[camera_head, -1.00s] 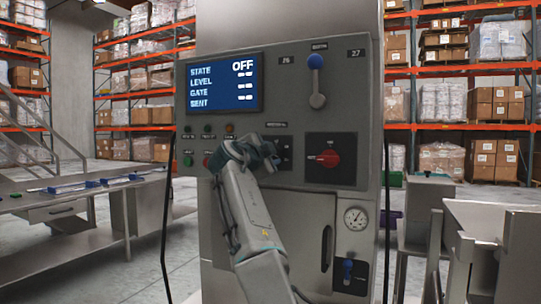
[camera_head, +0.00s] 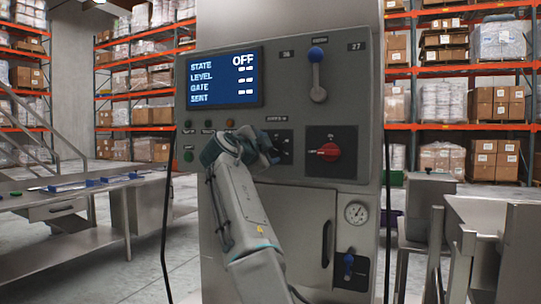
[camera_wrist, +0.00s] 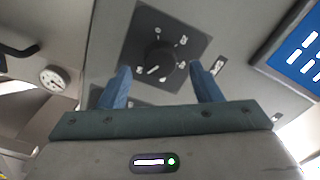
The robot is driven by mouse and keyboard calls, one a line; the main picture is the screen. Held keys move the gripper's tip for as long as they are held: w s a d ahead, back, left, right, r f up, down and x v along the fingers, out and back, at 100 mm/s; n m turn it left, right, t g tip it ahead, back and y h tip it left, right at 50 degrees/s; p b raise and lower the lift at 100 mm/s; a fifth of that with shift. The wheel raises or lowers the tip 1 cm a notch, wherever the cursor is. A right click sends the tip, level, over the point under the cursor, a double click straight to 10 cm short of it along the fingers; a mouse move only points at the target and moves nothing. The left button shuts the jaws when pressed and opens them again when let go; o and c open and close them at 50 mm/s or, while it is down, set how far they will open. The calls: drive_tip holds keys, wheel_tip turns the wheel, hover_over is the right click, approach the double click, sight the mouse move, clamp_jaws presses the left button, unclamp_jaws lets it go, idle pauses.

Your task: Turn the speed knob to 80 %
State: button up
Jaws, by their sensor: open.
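The speed knob is a round black knob (camera_wrist: 159,58) on a dark square plate with a white dial scale. In the wrist view it sits upper middle, and its white pointer mark is at the lower left of the dial. The scale numbers are too small to read surely. My gripper (camera_wrist: 160,85) is open, its two blue fingers on either side of the knob's position in the picture, with nothing between them. I cannot tell that it touches the knob. In the head view my gripper (camera_head: 270,150) is in front of the dial plate (camera_head: 285,145) and hides part of it.
The screen (camera_head: 219,79) reads STATE OFF. A red rotary switch (camera_head: 325,152) is close on the right of the dial. A blue-balled lever (camera_head: 317,75) is above, small buttons (camera_head: 188,156) to the left, a gauge (camera_head: 355,213) and blue-handled valve (camera_head: 348,266) below.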

drive_tip(key=b+v, duration=0.5)
drive_tip(key=v, duration=0.6)
